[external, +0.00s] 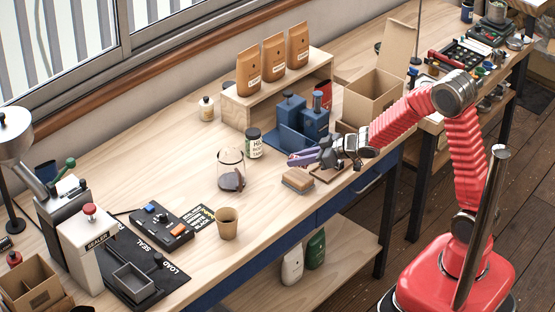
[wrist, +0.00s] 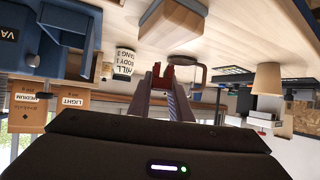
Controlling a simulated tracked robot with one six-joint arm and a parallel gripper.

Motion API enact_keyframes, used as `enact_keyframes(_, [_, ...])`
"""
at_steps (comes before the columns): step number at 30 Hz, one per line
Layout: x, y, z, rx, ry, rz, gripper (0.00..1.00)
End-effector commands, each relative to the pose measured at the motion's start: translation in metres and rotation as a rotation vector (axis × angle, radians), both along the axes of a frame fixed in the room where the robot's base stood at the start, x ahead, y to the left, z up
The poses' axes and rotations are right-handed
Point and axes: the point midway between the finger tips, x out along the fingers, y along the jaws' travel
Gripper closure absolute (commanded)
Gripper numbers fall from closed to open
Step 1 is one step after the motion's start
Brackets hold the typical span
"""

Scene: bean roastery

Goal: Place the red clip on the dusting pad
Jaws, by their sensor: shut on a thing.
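My gripper (wrist: 168,96) is shut on the red clip (wrist: 168,74), which sits between the two fingertips in the wrist view. In the external view my gripper (external: 303,158) is over the front part of the bench, and the clip is too small to make out there. A tan block (external: 298,180), which looks like the dusting pad, lies on the bench just below and in front of the fingertips. It also shows in the upside-down wrist view (wrist: 174,24), apart from the clip. A dark flat board (external: 330,174) lies to its right, partly hidden by my gripper.
A blue holder (external: 297,140) stands close behind my gripper. A dark-lidded jar (external: 253,145), a glass vessel (external: 231,170) and a paper cup (external: 227,223) stand to the left. An open cardboard box (external: 372,97) stands behind right. Bare bench lies between the block and the cup.

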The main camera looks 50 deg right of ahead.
Motion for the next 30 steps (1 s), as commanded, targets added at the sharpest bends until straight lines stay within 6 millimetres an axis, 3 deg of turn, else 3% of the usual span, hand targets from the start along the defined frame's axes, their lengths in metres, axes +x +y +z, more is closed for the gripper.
enact_keyframes(11, [0.0,0.0,-0.004,0.0,-0.001,0.0,1.0])
enact_keyframes(21, [-0.001,0.0,-0.037,0.0,0.003,0.0,1.0])
enact_keyframes(30, [0.0,0.0,-0.041,0.0,0.0,-0.001,1.0])
